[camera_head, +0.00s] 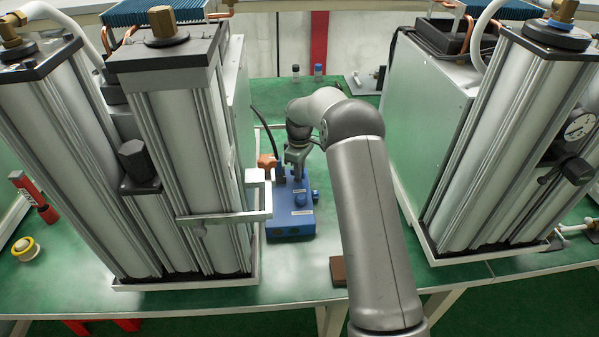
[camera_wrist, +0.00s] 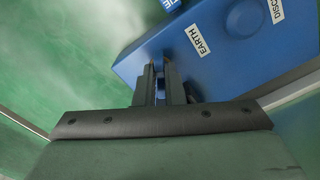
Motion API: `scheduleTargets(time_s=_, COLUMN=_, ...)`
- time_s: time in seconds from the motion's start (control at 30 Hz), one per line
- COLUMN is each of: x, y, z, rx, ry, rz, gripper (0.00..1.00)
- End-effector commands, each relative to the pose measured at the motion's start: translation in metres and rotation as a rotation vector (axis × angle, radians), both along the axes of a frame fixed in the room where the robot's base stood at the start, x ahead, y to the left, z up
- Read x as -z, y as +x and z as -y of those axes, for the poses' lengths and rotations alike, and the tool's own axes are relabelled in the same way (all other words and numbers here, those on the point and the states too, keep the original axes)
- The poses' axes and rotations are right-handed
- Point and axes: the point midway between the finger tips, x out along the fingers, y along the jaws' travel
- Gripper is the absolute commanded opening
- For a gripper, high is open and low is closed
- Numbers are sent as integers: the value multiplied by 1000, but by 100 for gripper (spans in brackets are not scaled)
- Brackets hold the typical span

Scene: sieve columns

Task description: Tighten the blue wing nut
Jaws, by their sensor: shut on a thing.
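The blue box (camera_head: 282,218) stands on the green table between two column units. It also fills the upper right of the wrist view (camera_wrist: 225,72), with a label reading EARTH and another partly cut off. My gripper (camera_head: 296,158) points down at the far part of the box. In the wrist view, my gripper's fingers (camera_wrist: 161,72) are close together at the box's edge. A narrow strip of the blue wing nut (camera_wrist: 160,86) shows between them; the fingers hide most of it. A round blue knob (camera_wrist: 246,17) sits on the box beside the labels, apart from the fingers.
Tall metal columns stand at left (camera_head: 180,170) and right (camera_head: 490,140). A metal bracket (camera_head: 235,217) juts toward the box from the left unit. An orange part (camera_head: 267,162) is near my gripper. A brown block (camera_head: 338,270) lies in front; two small bottles (camera_head: 318,72) stand behind.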

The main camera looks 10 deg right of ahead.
Motion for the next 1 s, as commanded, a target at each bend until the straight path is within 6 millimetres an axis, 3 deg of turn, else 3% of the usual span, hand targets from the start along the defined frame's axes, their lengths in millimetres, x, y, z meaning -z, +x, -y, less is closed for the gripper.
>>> scheduleTargets(time_s=0.6, x=0, y=-2, z=-2, rx=580, ry=0, rz=1, gripper=0)
scheduleTargets(time_s=1.0, x=-1, y=-2, z=-4, rx=859, ry=-1, rz=1, gripper=0)
